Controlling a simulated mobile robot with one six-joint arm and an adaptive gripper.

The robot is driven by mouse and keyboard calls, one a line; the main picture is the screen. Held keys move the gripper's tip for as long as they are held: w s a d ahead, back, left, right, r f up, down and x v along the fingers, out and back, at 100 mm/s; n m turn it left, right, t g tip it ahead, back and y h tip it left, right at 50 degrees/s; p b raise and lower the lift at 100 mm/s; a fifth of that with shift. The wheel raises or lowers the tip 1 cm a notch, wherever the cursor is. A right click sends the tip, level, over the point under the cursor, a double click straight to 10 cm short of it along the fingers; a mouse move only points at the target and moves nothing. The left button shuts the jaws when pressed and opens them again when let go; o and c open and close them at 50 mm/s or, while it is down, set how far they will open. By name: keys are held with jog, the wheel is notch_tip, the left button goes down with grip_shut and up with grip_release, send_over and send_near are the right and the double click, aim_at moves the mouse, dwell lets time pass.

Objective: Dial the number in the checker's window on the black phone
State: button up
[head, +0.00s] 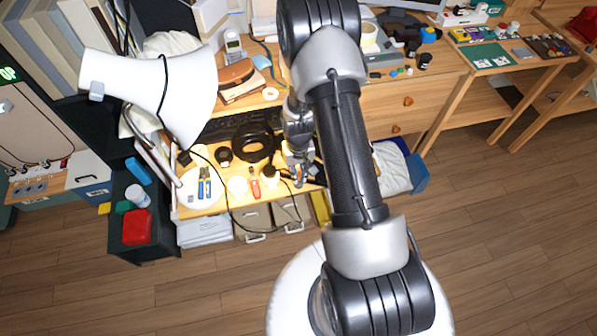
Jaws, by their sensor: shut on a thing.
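My gripper (299,178) is low over the front part of the wooden desk, partly behind my arm. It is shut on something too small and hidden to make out. Dark shapes lie right beside it, but I cannot tell whether one is the black phone. A pale handset with a small screen (233,44) stands at the back of the desk.
A black coil (253,143), blue-handled pliers (204,188) and a red-handled tool (255,189) lie left of my gripper. A white lamp (165,90) overhangs the desk's left. A black bin (128,222) holds a red box. Wooden floor is open at right.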

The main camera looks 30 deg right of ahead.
jog(key=shift+f+b, duration=1.15)
jog(key=shift+f, duration=0.15)
dwell(0.4)
jog(key=o, duration=0.8)
notch_tip(320, 180, up, 12)
jog(key=shift+r, duration=0.1)
dwell(0.4)
dwell(0.4)
